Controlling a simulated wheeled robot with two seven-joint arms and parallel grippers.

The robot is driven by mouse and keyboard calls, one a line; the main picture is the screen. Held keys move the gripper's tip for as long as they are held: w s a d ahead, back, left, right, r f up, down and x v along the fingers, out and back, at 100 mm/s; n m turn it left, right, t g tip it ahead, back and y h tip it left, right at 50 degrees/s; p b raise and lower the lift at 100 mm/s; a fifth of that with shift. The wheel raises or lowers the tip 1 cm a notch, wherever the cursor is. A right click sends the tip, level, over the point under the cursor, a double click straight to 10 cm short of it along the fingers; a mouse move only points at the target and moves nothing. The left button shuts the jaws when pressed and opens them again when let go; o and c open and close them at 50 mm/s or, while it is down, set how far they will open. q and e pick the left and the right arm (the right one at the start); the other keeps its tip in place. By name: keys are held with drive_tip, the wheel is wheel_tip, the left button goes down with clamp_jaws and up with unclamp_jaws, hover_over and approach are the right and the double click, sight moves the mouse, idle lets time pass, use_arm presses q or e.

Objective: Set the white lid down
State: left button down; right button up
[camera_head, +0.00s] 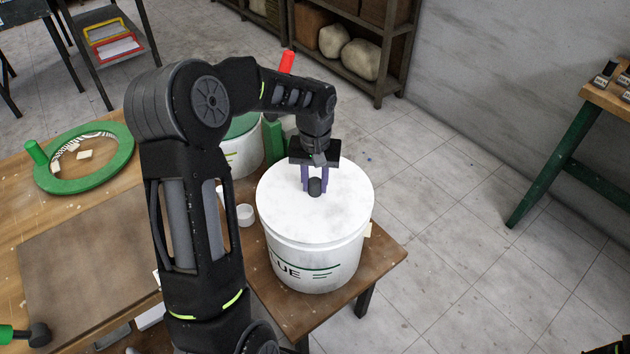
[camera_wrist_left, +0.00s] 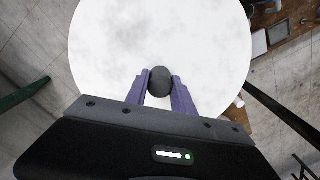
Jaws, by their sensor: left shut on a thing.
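The white lid (camera_head: 335,215) is a round disc with a dark round knob (camera_head: 315,187) at its centre. It lies level over the mouth of a white bucket (camera_head: 315,265) with "LUE" lettering and a green line. I see no clear gap between lid and bucket, but cannot tell whether it is fully seated. My left gripper (camera_head: 314,184) points down, its purple fingers shut on the knob. In the left wrist view the lid (camera_wrist_left: 120,45) fills the middle, and the fingers (camera_wrist_left: 158,88) flank the knob. My right gripper is not seen.
The bucket stands near the corner of a wooden table (camera_head: 385,258). A small white cup (camera_head: 245,215) is left of the bucket. A green ring (camera_head: 75,180) lies at left.

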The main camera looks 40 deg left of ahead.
sight(315, 181)
use_arm(q)
drive_tip(key=shift+f+b, duration=0.5)
drive_tip(key=shift+f, duration=0.15)
drive_tip(key=c, duration=1)
unclamp_jaws()
wheel_tip(315, 181, up, 8)
drive_tip(key=shift+f+b, duration=0.1)
drive_tip(key=shift+b, duration=0.3)
